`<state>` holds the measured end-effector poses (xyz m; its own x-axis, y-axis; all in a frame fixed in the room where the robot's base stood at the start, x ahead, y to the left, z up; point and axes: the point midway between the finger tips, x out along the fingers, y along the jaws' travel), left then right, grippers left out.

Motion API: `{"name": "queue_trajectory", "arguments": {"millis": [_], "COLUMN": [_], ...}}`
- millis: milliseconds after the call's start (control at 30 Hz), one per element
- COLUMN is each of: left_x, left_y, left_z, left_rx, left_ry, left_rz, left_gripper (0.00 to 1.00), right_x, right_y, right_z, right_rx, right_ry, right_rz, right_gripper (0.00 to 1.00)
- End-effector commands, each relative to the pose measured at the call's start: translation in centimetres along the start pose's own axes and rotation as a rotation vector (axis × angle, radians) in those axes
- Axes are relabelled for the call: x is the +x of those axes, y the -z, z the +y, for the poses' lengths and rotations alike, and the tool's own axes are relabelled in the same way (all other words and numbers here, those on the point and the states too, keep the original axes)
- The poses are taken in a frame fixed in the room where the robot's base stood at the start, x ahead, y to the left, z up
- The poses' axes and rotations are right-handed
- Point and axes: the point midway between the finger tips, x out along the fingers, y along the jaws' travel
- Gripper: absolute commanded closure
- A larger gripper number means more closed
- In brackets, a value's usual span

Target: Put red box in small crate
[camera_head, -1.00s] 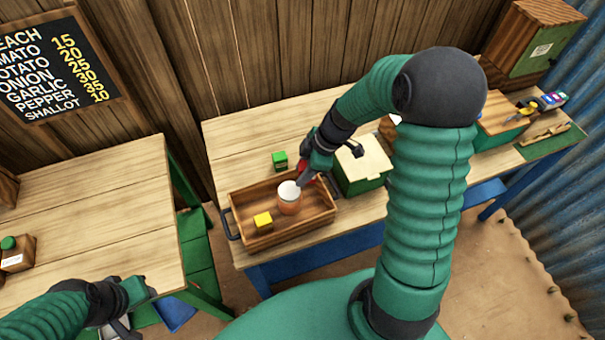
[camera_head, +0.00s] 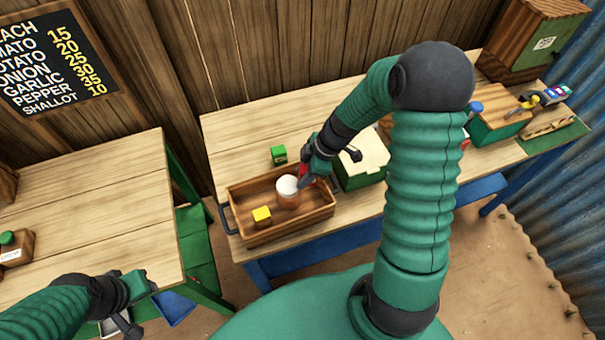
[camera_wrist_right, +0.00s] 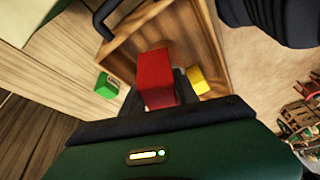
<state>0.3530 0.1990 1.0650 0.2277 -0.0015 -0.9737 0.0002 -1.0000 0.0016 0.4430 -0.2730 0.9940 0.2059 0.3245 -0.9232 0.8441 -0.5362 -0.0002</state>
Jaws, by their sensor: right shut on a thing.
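The red box (camera_wrist_right: 156,78) is in my right gripper (camera_wrist_right: 157,98), which is shut on it. In the head view the red box (camera_head: 307,176) shows only in part, at the right end of the wooden crate (camera_head: 262,239), beside a white-topped cup (camera_head: 287,190). I cannot tell whether the box touches the crate floor. A yellow box (camera_head: 262,215) sits in the crate's front left part; it also shows in the right wrist view (camera_wrist_right: 200,80). My left gripper (camera_head: 122,325) is at the lower left by the other table, its jaws unclear.
A green box (camera_head: 279,154) stands on the table behind the crate. A green case with a pale lid (camera_head: 362,160) stands close to the crate's right. A left table (camera_head: 90,220) is mostly bare. A chalkboard (camera_head: 60,60) hangs on the wall.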

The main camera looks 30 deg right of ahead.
Motion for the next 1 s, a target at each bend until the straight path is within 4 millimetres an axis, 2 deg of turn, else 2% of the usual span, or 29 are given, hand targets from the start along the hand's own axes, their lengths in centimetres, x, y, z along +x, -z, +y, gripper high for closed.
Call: {"name": "queue_trajectory", "arguments": {"millis": [33, 67, 233, 533, 667, 700, 733, 1000], "left_x": [0.0, 0.0, -0.1, -0.3, -2.1, -2.3, -1.6, -0.8], "left_y": [0.0, 0.0, 0.0, 0.1, 0.5, 0.6, 0.4, 0.2], "left_z": [0.0, 0.0, 0.0, 0.0, 0.0, 0.0, 0.0, 0.0], "left_rx": [0.0, 0.0, 0.0, 0.0, 0.0, 0.0, 0.0, 0.0], "left_ry": [0.0, 0.0, 0.0, 0.0, 0.0, 0.0, 0.0, 0.0], "left_rz": [0.0, 0.0, 0.0, 0.0, 0.0, 0.001, 0.002, 0.0], "left_gripper": [0.64, 0.64, 0.64, 0.64, 0.64, 0.64, 0.64, 0.64], "right_x": [0.0, -0.1, -0.1, -0.2, -1.7, -2.1, -2.5, -9.8], "right_y": [0.0, 0.0, 0.0, 0.1, 0.7, 0.8, 0.5, 0.4], "right_z": [0.0, 0.0, 0.0, 0.0, 0.0, 0.1, 0.2, 0.1], "right_rx": [0.0, 0.0, 0.0, 0.0, -0.001, 0.0, -0.002, -0.001], "right_ry": [0.0, 0.0, 0.0, 0.0, 0.0, -0.003, -0.007, -0.008], "right_rz": [0.0, 0.0, 0.0, -0.001, 0.0, 0.0, 0.0, 0.0], "right_gripper": [1.0, 0.63, 0.42, 0.42, 0.42, 0.42, 0.42, 0.42]}}
